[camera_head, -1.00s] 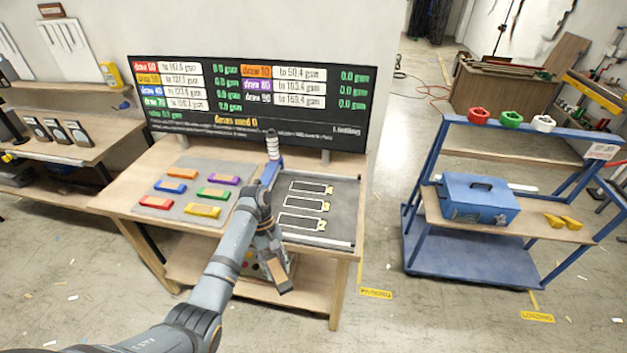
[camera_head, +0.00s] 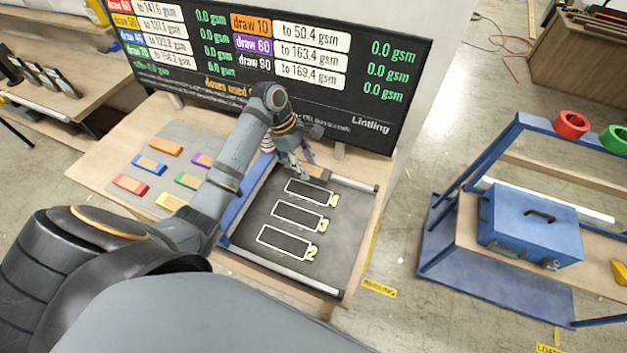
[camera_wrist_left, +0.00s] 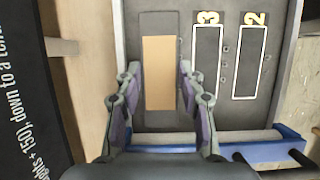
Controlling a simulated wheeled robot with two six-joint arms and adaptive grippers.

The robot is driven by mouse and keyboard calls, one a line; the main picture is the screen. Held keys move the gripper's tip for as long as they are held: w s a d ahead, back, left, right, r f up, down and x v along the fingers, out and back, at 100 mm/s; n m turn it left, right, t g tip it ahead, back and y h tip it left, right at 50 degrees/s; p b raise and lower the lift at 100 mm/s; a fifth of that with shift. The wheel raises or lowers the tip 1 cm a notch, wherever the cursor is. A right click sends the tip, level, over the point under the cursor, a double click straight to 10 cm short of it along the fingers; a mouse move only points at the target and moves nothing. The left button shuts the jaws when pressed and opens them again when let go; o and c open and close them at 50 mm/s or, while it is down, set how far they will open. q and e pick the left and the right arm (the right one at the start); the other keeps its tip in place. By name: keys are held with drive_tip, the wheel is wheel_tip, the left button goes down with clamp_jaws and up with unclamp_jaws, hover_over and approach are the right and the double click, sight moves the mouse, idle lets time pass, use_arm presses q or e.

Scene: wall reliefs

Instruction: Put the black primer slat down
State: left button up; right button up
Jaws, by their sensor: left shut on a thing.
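The black primer slat (camera_wrist_left: 160,73) has dark ends and a tan middle. My left gripper (camera_wrist_left: 160,88) is shut on it, one finger at each long side. In the head view, the slat (camera_head: 318,173) and the left gripper (camera_head: 302,166) are at the far end of the dark tray (camera_head: 345,225). The tray has three outlined slots. The slots marked 3 (camera_head: 297,215) and 2 (camera_head: 284,242) are empty. In the wrist view the slat covers the place left of slot 3. I cannot tell whether it touches the tray. My right gripper is out of view.
Several coloured slats lie on a grey mat (camera_head: 190,140) left of the tray. A dark display board (camera_head: 380,60) stands close behind. A blue rail (camera_head: 240,205) edges the tray. A blue cart with a toolbox (camera_head: 530,225) stands to the right.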

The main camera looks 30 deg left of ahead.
use_arm(q)
drive_tip(key=f, duration=0.3)
drive_tip(key=shift+s+a+f, duration=0.1)
drive_tip(key=shift+s+f, duration=0.1)
drive_tip(key=shift+s, duration=0.15)
drive_tip(key=shift+w+f+p, duration=0.15)
drive_tip(key=shift+f+p, duration=0.15)
drive_tip(key=shift+f, duration=0.5)
drive_tip(key=shift+w+f, duration=0.2)
drive_tip(key=shift+f, duration=0.8)
wheel_tip(320, 180, down, 3)
drive_tip(key=shift+s+r, duration=0.1)
drive_tip(key=shift+r, duration=0.05)
drive_tip(key=o, duration=1)
drive_tip(key=shift+o, duration=0.8)
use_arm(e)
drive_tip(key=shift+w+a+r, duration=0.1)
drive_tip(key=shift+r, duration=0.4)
